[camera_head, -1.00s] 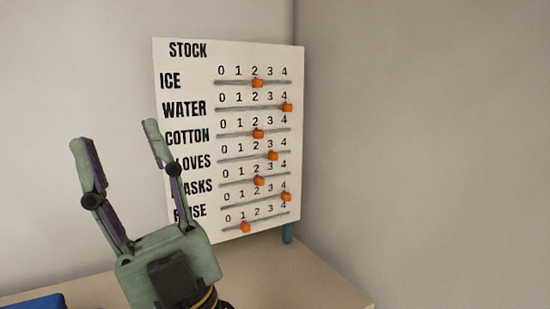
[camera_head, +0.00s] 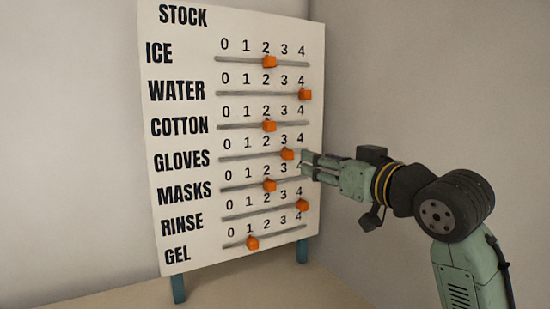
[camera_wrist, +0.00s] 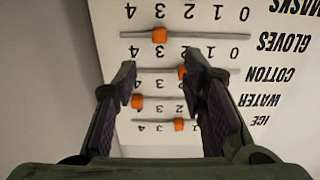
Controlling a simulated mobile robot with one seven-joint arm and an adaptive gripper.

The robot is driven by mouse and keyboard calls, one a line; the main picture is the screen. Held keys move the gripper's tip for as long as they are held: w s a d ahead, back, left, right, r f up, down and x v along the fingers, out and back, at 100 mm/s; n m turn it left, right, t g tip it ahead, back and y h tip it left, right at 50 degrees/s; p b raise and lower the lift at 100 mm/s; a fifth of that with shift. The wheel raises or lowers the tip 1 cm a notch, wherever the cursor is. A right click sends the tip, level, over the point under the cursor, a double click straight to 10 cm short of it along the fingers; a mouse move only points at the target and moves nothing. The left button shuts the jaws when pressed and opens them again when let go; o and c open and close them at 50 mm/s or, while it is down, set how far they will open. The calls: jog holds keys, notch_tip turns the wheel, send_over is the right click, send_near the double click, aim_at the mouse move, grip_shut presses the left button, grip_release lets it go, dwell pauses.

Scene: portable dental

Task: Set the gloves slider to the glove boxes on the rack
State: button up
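The white stock board (camera_head: 160,235) has rows of sliders with orange knobs and 0–4 scales. The gloves slider knob (camera_head: 288,154) sits at 3; it also shows in the wrist view (camera_wrist: 160,35), where the board appears upside down. My gripper (camera_head: 306,164) points left at the board's right part, its tips just right of and slightly below the gloves knob, covering the masks row's 4. In the wrist view my gripper (camera_wrist: 160,80) is open and empty, its fingers spread to either side. Contact with the board cannot be told. No glove boxes or rack are in view.
The cotton knob (camera_head: 269,126) is at 2 just above the gloves row, and the masks knob (camera_head: 269,185) is at 2 just below. The board stands on blue legs (camera_head: 179,288) on a beige tabletop (camera_head: 110,298), in a wall corner. Free room lies right of the board.

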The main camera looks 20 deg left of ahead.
aim_at(290, 152)
jog(key=p+x, duration=0.2)
jog(key=x, duration=0.8)
jog(key=shift+w+a, duration=0.2)
jog(key=shift+w, duration=0.05)
jog(key=shift+c, duration=0.2)
grip_shut()
dwell(0.3)
